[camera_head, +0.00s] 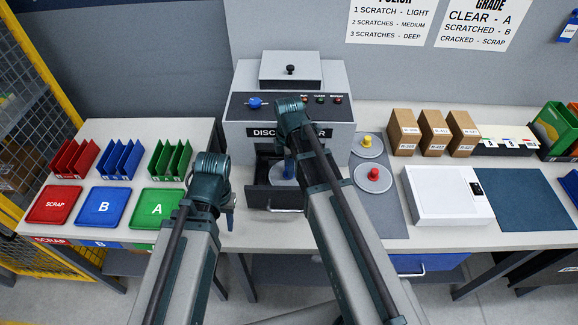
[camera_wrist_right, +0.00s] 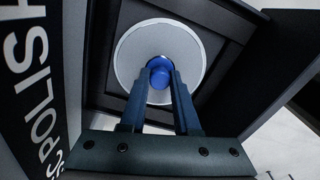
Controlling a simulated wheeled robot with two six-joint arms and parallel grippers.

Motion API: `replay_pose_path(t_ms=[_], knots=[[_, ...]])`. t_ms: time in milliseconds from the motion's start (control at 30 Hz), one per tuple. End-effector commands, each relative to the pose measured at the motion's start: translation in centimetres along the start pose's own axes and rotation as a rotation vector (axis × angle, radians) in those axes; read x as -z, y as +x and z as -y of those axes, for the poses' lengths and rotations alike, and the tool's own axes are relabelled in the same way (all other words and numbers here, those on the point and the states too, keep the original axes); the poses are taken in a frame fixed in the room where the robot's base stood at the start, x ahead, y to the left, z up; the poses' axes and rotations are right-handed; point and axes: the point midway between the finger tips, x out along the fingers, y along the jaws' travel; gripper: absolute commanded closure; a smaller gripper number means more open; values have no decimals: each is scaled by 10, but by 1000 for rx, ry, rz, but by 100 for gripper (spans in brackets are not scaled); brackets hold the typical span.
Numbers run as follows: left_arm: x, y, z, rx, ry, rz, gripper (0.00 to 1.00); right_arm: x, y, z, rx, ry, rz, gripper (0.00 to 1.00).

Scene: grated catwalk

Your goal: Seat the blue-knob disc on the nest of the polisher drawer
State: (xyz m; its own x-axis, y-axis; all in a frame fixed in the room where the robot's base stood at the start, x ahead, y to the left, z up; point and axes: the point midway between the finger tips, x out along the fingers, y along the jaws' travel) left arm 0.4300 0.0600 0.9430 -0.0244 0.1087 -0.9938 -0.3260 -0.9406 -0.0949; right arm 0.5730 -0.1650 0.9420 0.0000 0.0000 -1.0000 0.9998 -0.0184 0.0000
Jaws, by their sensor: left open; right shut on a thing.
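The blue-knob disc, a pale grey round plate (camera_wrist_right: 125,52) with a blue knob (camera_wrist_right: 159,78), shows in the right wrist view. My right gripper (camera_wrist_right: 160,82) is shut on the knob from above. The disc is within the dark frame of the open polisher drawer (camera_head: 262,199); the nest is hidden under it, and I cannot tell whether the disc rests on it. In the head view my right arm covers much of the drawer, and only part of the disc (camera_head: 283,184) shows. My left gripper (camera_head: 230,208) is open and empty, left of the drawer near the table's front edge.
The grey polisher (camera_head: 240,146) stands behind the drawer. A yellow-knob disc (camera_head: 367,151) and a red-knob disc (camera_head: 374,186) lie on a grey mat to the right. Red, blue and green trays (camera_head: 101,207) lie left. A white device (camera_head: 447,207) stands right.

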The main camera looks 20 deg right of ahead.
Motion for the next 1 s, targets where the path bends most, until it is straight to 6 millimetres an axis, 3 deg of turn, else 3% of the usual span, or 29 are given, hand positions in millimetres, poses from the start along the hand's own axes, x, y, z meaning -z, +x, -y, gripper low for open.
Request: replay_pose_path(t_ms=[200,233,400,600,767,1000], knots=[[0,0,0,0,0,0,55,0,0,0,0,0,0,100],[0,0,0,0,0,0,55,0,0,0,0,0,0,64],[0,0,0,0,0,0,55,0,0,0,0,0,0,35],[0,0,0,0,0,0,55,0,0,0,0,0,0,35],[0,0,0,0,0,0,55,0,0,0,0,0,0,10],[0,0,0,0,0,0,55,0,0,0,0,0,0,10]])
